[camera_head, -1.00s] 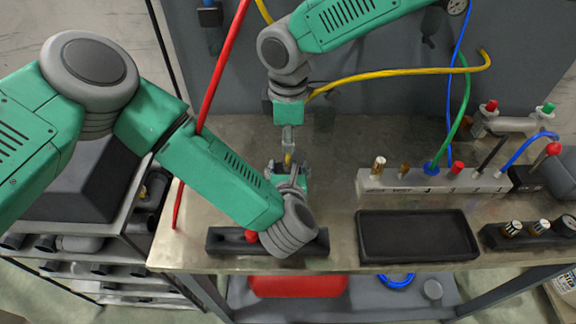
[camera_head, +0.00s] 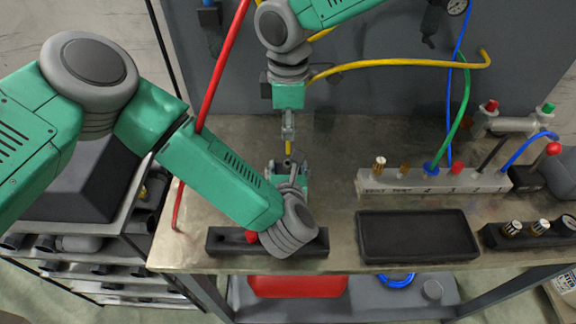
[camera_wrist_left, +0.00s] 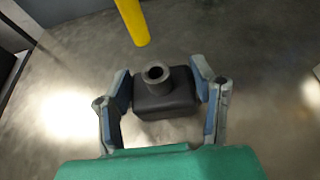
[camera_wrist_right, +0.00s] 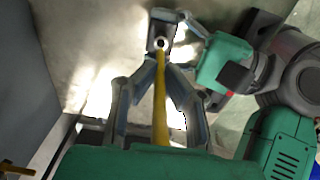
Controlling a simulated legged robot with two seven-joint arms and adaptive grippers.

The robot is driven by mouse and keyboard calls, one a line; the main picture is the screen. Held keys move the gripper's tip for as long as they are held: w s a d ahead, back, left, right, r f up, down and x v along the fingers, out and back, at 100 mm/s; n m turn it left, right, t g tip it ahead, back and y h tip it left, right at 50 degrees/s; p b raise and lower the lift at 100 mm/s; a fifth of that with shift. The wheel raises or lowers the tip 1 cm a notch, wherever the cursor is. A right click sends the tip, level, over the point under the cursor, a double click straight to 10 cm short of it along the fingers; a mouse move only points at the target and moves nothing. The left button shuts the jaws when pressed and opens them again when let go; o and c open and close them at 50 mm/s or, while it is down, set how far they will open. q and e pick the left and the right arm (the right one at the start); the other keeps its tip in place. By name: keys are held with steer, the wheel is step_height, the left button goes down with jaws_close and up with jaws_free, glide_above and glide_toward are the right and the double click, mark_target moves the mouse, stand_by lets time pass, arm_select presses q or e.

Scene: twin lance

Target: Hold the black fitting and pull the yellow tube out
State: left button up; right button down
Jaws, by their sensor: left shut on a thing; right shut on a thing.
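The black fitting (camera_wrist_left: 165,98), a dark block with a round open socket on top, sits between the fingers of my left gripper (camera_head: 289,172), which is shut on it. My right gripper (camera_head: 288,129) is above the left one and shut on the yellow tube (camera_head: 289,147). In the left wrist view, the tube's lower end (camera_wrist_left: 139,36) hangs above the socket, apart from it. In the right wrist view, the tube (camera_wrist_right: 160,105) runs between the right fingers towards the fitting (camera_wrist_right: 160,42), whose socket hole shows.
A black tray (camera_head: 417,236) and a grey port block (camera_head: 435,181) with plugs and hoses stand to the right. A dark holder with a red knob (camera_head: 251,237) lies near the front edge. A red hose (camera_head: 216,80) hangs at the left.

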steer(key=shift+r, duration=1.4)
arm_select(q)
steer(key=o, duration=1.3)
steer(key=v, duration=1.2)
steer(key=shift+f, duration=0.1)
